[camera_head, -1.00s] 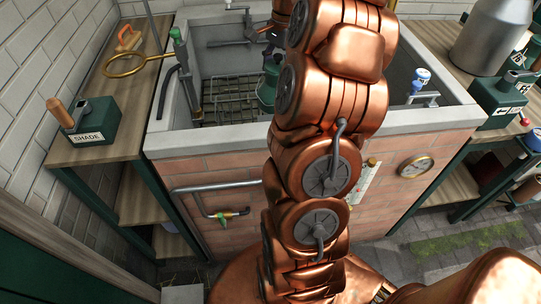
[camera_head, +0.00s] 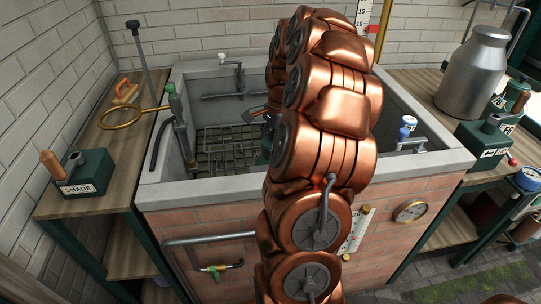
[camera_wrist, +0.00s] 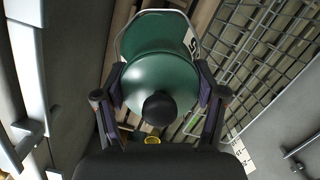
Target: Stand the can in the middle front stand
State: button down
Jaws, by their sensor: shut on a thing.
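A green can (camera_wrist: 160,85) with a domed top, a black knob and a wire bail fills the middle of the wrist view. My gripper (camera_wrist: 160,77) is shut on it, one dark finger on each side. In the head view my copper arm covers most of the can; only a sliver of green (camera_head: 265,150) shows beside it, over the basin. A wire rack (camera_head: 225,150) lies inside the basin, left of the arm; its grid also shows in the wrist view (camera_wrist: 262,50). I cannot tell which part is the middle front stand, nor whether the can touches the rack.
The brick-fronted basin's pale rim (camera_head: 190,195) surrounds the rack. An upright pipe with a green top (camera_head: 180,115) stands at its left edge. A blue-topped tap (camera_head: 407,128) is on the right. Left is a bench with a SHADE box (camera_head: 82,172); right, a metal churn (camera_head: 472,72).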

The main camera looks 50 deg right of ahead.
jog(key=shift+f, duration=1.9)
jog(key=shift+c, duration=0.4)
grip_release()
jog(key=r, duration=0.4)
jog(key=d+r, duration=0.1)
jog(key=r, duration=0.7)
jog(key=shift+s+d+b, duration=0.3)
jog(key=shift+b, duration=0.1)
